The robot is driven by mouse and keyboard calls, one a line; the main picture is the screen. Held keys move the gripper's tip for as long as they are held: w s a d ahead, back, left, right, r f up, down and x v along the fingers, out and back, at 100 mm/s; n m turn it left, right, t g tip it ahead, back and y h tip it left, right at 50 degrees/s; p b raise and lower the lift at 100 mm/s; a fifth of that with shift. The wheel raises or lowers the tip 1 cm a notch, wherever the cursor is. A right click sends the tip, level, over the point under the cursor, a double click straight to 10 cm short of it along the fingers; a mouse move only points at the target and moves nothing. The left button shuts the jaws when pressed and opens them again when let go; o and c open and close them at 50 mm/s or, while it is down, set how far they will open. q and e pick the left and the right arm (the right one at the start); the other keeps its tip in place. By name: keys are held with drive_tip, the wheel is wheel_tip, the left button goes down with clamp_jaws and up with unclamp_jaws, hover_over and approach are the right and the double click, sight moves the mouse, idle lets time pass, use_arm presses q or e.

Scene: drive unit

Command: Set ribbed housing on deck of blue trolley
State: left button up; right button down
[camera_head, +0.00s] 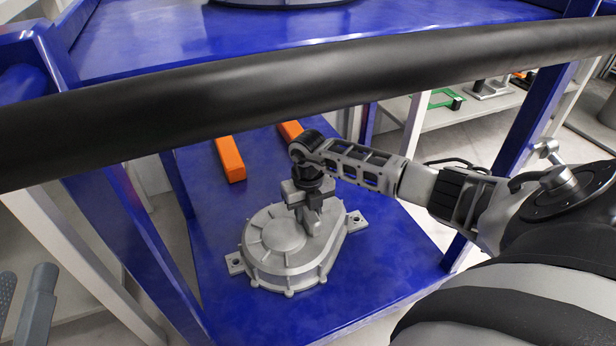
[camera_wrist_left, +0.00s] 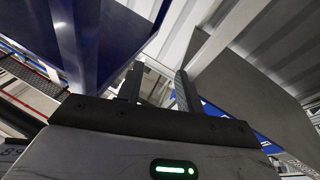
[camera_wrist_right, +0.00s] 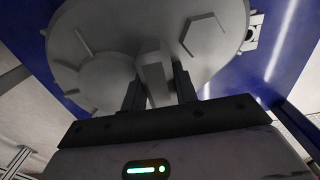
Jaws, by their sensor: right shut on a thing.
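The grey ribbed housing (camera_head: 275,246) is over the lower blue deck (camera_head: 240,318) of the trolley, flat side down, lugs out to both sides. It looks level and on or very close to the deck; I cannot tell whether it touches. My right gripper (camera_head: 312,222) points down and is shut on a raised rib on the housing's top. In the right wrist view the rib (camera_wrist_right: 153,75) sits between the fingers (camera_wrist_right: 158,88). My left gripper (camera_head: 22,295) is at the lower left edge, outside the trolley frame; its fingers (camera_wrist_left: 158,88) are apart and empty.
Two orange bars (camera_head: 230,158) (camera_head: 290,130) lie on the deck behind the housing. A black handle bar (camera_head: 200,105) crosses in front of the upper blue shelf (camera_head: 240,40). Blue posts (camera_head: 125,230) flank the deck. Bare deck lies in front of the housing.

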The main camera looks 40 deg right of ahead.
use_arm(q)
drive_tip(key=shift+r, duration=0.15)
use_arm(e)
drive_tip(key=shift+w+r, duration=0.3)
drive_tip(key=shift+f, duration=0.1)
use_arm(q)
drive_tip(key=shift+r+h, duration=0.1)
drive_tip(key=shift+h, duration=0.2)
use_arm(e)
drive_tip(key=c, duration=1.1)
unclamp_jaws()
drive_tip(key=shift+s+f, duration=0.2)
drive_tip(key=shift+s, duration=0.05)
drive_tip(key=shift+r, duration=0.15)
wheel_tip(320, 180, up, 6)
drive_tip(key=p, duration=0.3)
use_arm(q)
wheel_tip(320, 180, down, 6)
drive_tip(key=s+n+g+y+p, duration=0.1)
drive_tip(key=s+n+g+y, duration=0.1)
drive_tip(key=g, duration=0.1)
drive_tip(key=shift+s+d+r+n+g+y+p, duration=0.2)
drive_tip(key=shift+d+n+g+y+p, duration=0.1)
drive_tip(key=shift+p, duration=0.1)
use_arm(e)
wheel_tip(320, 180, up, 6)
drive_tip(key=shift+f, duration=0.1)
use_arm(q)
drive_tip(key=shift+f, duration=0.1)
